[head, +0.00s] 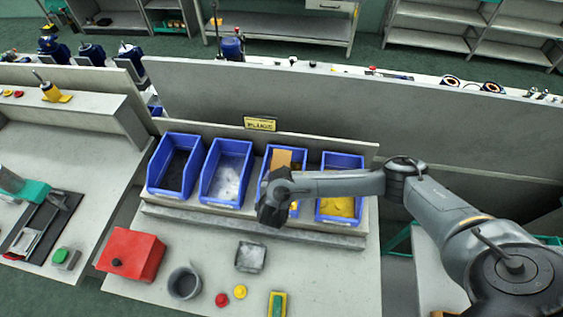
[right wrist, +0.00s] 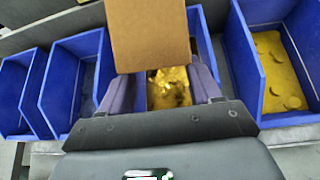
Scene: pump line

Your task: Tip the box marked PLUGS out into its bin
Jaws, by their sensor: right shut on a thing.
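A brown cardboard box (head: 284,158) is at the third blue bin from the left, held in my right gripper (head: 272,200). In the right wrist view the box (right wrist: 150,35) rises between the fingers (right wrist: 162,80), and its visible face is plain; no marking shows on it. The third bin (right wrist: 202,42) lies under and behind the box, and gold-coloured pieces (right wrist: 168,90) show in it below the box edge. Whether these are still falling cannot be told. A yellow sign reading PLUGS (head: 260,124) stands on the ledge behind the bins. My left gripper is not in view.
Two blue bins stand to the left, one dark inside (head: 176,168), one with pale contents (head: 227,180). The rightmost bin (head: 342,165) holds yellow discs.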

